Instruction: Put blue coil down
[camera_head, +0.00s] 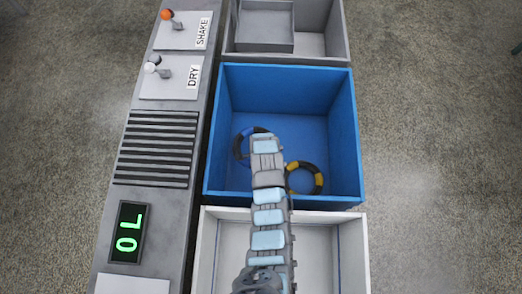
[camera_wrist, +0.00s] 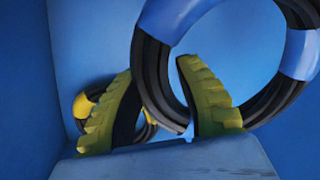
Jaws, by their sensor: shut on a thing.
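The blue coil is a ring of black hose with blue bands (camera_wrist: 300,55), large and close at the right of the wrist view. My gripper (camera_wrist: 154,68) has yellow-green ribbed fingers and is shut on the coil's side, with one finger inside the ring and one outside. In the head view, a dark ring with blue parts, the blue coil (camera_head: 238,146), shows at the left of my arm inside the blue bin (camera_head: 343,130). My arm hides the fingers there. How far the coil is from the bin floor is unclear.
A black and yellow coil (camera_head: 305,178) lies in the blue bin at the right of my arm; it also shows in the wrist view (camera_wrist: 88,103). A grey bin (camera_head: 318,40) stands behind and a white bin (camera_head: 352,245) in front. A control panel (camera_head: 158,190) runs along the left.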

